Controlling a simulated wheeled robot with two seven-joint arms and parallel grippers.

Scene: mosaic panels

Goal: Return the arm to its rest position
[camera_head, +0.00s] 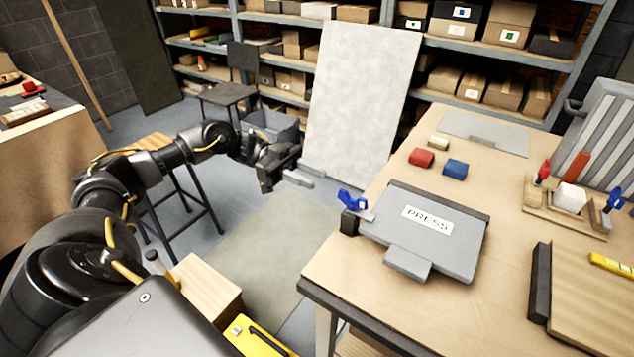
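My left arm (180,152) comes in from the lower left and stretches out over the floor toward the upright pale panel (362,95). My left gripper (300,179) is at its end, in front of the panel's lower left part and left of the workbench (330,268). A light grey fingertip shows, with nothing clearly held. The gap between the fingers is too small and side-on to tell open from shut. My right arm and gripper are not in view.
A grey press (440,245) with a blue clamp (352,200) sits at the bench's left edge. Red (421,157) and blue (455,168) blocks lie behind it. A stool (178,185) stands beneath my arm. Shelves (480,50) line the back. The floor mat (262,245) is clear.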

